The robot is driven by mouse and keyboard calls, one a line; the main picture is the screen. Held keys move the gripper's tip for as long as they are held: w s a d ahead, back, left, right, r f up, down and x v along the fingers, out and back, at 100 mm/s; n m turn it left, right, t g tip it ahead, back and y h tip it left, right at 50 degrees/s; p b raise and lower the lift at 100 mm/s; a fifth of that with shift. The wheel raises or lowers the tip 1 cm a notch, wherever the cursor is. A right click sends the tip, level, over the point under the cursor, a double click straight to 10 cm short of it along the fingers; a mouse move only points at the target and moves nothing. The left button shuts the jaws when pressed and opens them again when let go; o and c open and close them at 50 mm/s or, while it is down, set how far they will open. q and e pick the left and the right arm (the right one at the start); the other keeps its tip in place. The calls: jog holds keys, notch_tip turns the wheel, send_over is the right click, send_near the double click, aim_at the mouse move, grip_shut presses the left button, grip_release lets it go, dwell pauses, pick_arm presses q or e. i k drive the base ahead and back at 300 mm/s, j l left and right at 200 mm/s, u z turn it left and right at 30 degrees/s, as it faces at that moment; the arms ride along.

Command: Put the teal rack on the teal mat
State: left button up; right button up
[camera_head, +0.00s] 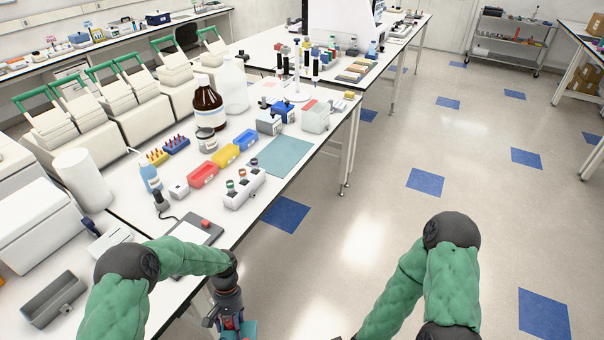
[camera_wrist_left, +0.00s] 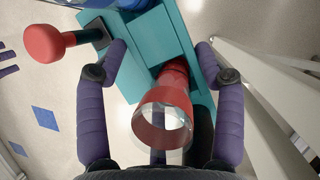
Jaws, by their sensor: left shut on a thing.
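The teal rack (camera_wrist_left: 144,42) is between the fingertips of my left gripper (camera_wrist_left: 162,52) in the left wrist view, and the gripper is shut on it. A red part with a clear round rim (camera_wrist_left: 162,118) shows between the fingers, and a red knob-like part (camera_wrist_left: 48,43) is at the upper left. In the head view, the left gripper (camera_head: 231,318) is at the bottom, off the table's front edge, with a little of the teal rack (camera_head: 250,328) showing beside it. The teal mat (camera_head: 283,154) lies flat and bare on the table. My right gripper is out of view.
Around the mat stand a grey holder with several capped bottles (camera_head: 243,188), red (camera_head: 203,174), yellow (camera_head: 226,156) and blue bins (camera_head: 246,139), and a white box (camera_head: 316,118). A scale (camera_head: 194,236) is near the front edge. Floor right of the table is clear.

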aim_at(282, 154)
jog(key=i+l+z, duration=0.1)
jog(key=i+l, duration=0.55)
jog(key=i, duration=0.2)
jog(key=i+l+z, duration=0.15)
jog(key=i+l, duration=0.15)
jog(key=i, duration=0.1)
